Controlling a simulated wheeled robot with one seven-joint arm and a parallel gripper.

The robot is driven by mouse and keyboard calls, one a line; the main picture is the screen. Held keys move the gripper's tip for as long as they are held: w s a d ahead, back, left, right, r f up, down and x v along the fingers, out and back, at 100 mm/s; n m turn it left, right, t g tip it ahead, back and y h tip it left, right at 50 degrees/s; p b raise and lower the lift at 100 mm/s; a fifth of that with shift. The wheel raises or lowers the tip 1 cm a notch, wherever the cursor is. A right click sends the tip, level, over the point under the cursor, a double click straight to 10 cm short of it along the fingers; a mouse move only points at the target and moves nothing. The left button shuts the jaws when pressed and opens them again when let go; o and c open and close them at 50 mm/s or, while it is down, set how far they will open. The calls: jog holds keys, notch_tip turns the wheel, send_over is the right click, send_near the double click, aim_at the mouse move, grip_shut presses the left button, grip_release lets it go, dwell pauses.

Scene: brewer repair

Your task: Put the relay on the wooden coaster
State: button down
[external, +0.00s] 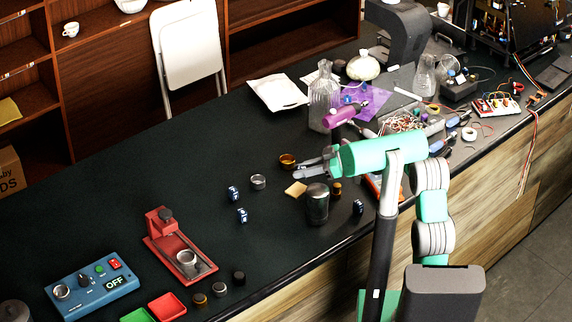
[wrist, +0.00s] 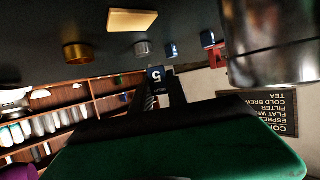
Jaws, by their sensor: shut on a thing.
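In the wrist view the relay (wrist: 156,74) sits between the fingertips of my gripper (wrist: 159,88). It is held above the black counter. The wooden coaster (external: 296,189), a small pale square, lies flat on the counter just below and beside the fingertips. Nothing is on the coaster. The coaster also shows in the wrist view (wrist: 132,20), apart from the relay. The relay is hard to make out in the external view.
A dark metal canister (external: 317,205) stands close right of the coaster. A brass ring (external: 288,161) and a silver ring (external: 258,182) are nearby. Other blue relays (external: 233,193) stand to the left, and one (external: 358,207) right of the canister. The counter's back left is clear.

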aim_at(297, 189)
jog(key=f, duration=0.2)
jog(key=w+a+f, duration=0.1)
jog(key=f, duration=0.1)
jog(key=w+a+f, duration=0.1)
jog(key=f, duration=0.1)
jog(key=shift+w+p, duration=0.1)
jog(key=shift+p, duration=0.25)
jog(key=shift+f, duration=0.4)
jog(key=c, duration=1.3)
grip_release()
jog(key=shift+d, duration=0.1)
jog(key=shift+r, duration=0.15)
jog(key=shift+d+r, duration=0.1)
jog(key=shift+d, duration=0.05)
jog(key=b+v, duration=0.1)
jog(key=v, duration=1)
jog(key=shift+d+r, duration=0.1)
jog(key=shift+d, duration=0.25)
